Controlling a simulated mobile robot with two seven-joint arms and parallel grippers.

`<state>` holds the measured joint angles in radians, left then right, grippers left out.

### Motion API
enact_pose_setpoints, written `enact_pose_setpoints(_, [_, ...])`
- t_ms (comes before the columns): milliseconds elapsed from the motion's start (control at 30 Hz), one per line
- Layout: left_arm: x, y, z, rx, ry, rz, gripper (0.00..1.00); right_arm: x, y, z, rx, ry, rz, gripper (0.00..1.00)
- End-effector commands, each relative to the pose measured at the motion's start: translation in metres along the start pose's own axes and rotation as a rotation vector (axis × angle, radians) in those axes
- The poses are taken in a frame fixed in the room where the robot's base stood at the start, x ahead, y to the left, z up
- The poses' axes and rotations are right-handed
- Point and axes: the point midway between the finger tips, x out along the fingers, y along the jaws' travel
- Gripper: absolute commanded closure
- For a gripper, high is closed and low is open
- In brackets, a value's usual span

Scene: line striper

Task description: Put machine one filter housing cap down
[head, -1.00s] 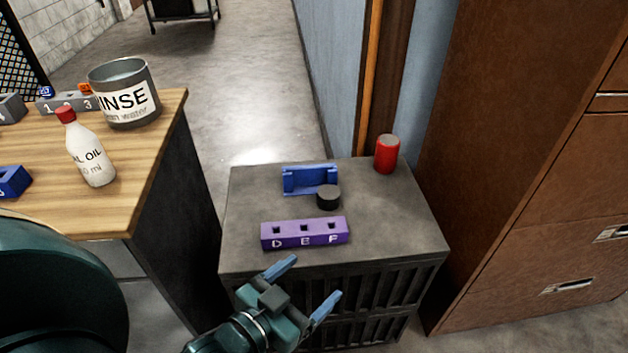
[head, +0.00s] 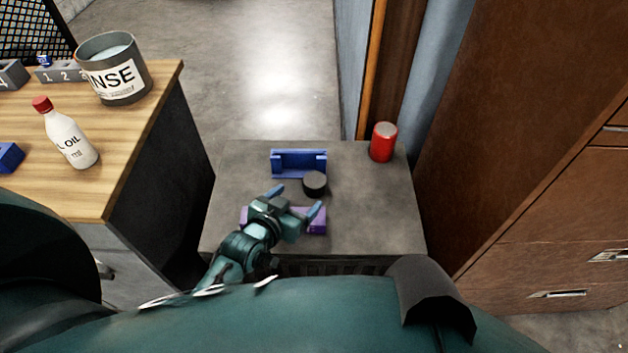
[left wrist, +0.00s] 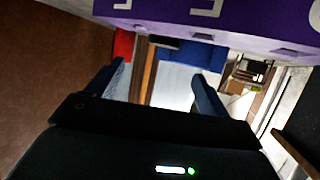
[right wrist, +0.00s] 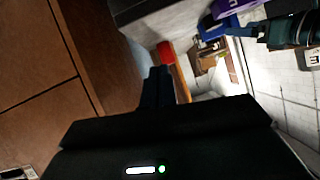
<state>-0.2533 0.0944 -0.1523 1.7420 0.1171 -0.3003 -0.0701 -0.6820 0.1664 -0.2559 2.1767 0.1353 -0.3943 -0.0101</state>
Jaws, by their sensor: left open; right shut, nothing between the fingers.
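A dark round cap (head: 314,184) sits on the low dark cabinet's top (head: 375,215), just in front of a blue holder (head: 299,163). My left gripper (head: 296,202) is open and empty over the purple lettered block (head: 316,222), hiding much of it. Its fingertips point toward the cap without closing on it; the exact gap is unclear. In the left wrist view the open fingers (left wrist: 158,78) have nothing between them, and the purple block (left wrist: 235,22) fills the top edge. My right gripper (right wrist: 160,72) is shut and empty, in its wrist view only, away from the cap.
A red cylinder (head: 383,142) stands at the cabinet's back right. A brown drawer cabinet (head: 540,190) rises at right. The wooden table (head: 140,135) at left holds a rinse pot (head: 112,72) and a white oil bottle (head: 70,140). The cabinet top's right front is clear.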

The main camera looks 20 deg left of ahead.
Motion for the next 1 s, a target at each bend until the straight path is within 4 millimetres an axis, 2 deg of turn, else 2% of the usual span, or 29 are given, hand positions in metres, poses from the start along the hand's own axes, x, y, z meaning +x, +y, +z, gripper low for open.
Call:
enact_pose_setpoints(33, [0.012, 0.0, 0.001, -0.001, 0.003, 0.0, 0.2, 0.002, 0.001, 0.002, 0.004, 0.002, -0.001, 1.0])
enact_pose_setpoints(133, [0.028, 0.0, 0.001, -0.001, 0.002, 0.0, 0.2, 0.002, 0.001, 0.003, 0.009, 0.006, -0.002, 1.0])
enact_pose_setpoints(367, [0.045, 0.0, 0.001, 0.0, 0.0, 0.001, 0.2, 0.003, 0.001, 0.003, 0.013, 0.012, -0.004, 1.0])
enact_pose_setpoints(700, [0.09, -0.006, 0.004, 0.001, 0.002, 0.001, 0.2, 0.001, 0.003, 0.007, 0.012, 0.033, 0.003, 1.0])
enact_pose_setpoints(1000, [0.093, -0.006, 0.004, 0.0, 0.0, 0.001, 0.2, -0.003, 0.003, 0.002, 0.011, 0.049, 0.005, 1.0])
